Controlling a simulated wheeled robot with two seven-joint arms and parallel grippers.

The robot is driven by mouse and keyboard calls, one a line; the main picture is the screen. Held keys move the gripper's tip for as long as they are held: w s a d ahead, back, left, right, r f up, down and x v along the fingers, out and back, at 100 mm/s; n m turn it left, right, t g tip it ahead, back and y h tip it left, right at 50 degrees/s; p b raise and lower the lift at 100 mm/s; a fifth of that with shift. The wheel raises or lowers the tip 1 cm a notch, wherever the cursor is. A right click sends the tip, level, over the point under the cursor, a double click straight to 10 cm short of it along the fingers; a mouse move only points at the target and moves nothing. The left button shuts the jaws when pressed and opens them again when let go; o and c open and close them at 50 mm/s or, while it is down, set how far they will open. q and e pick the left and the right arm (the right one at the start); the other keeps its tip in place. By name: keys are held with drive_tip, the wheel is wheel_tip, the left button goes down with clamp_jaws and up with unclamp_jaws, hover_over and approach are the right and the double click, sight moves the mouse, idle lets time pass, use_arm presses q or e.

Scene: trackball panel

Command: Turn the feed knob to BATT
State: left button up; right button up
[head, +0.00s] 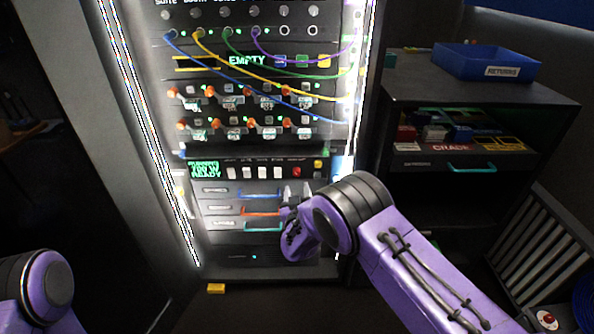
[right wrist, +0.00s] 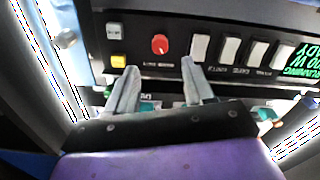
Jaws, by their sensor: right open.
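A dark control strip (head: 221,168) with a green text display, several white switches and a round red control (head: 297,172) sits low in the rack. The right wrist view shows this strip upside down, with the red control (right wrist: 160,44) beyond my fingertips. Its small lettering is unreadable, so I cannot tell whether it is the feed knob or where BATT is. My right gripper (head: 295,190) is just below the strip in the head view. In the right wrist view, my right gripper (right wrist: 160,67) is open and empty, its fingers apart. My left gripper is out of view.
Drawers with blue, orange and teal handles (head: 262,212) lie below the strip. Cables (head: 270,78) hang across the rack above, over rows of orange knobs (head: 250,122). A shelf with a blue returns bin (head: 487,62) stands right. A yellow block (head: 216,288) lies on the floor.

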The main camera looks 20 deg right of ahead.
sight(297, 175)
drive_tip(key=x, duration=0.7)
drive_tip(key=shift+w+d+f+b, duration=0.15)
drive_tip(key=shift+w+b, duration=0.2)
clamp_jaws()
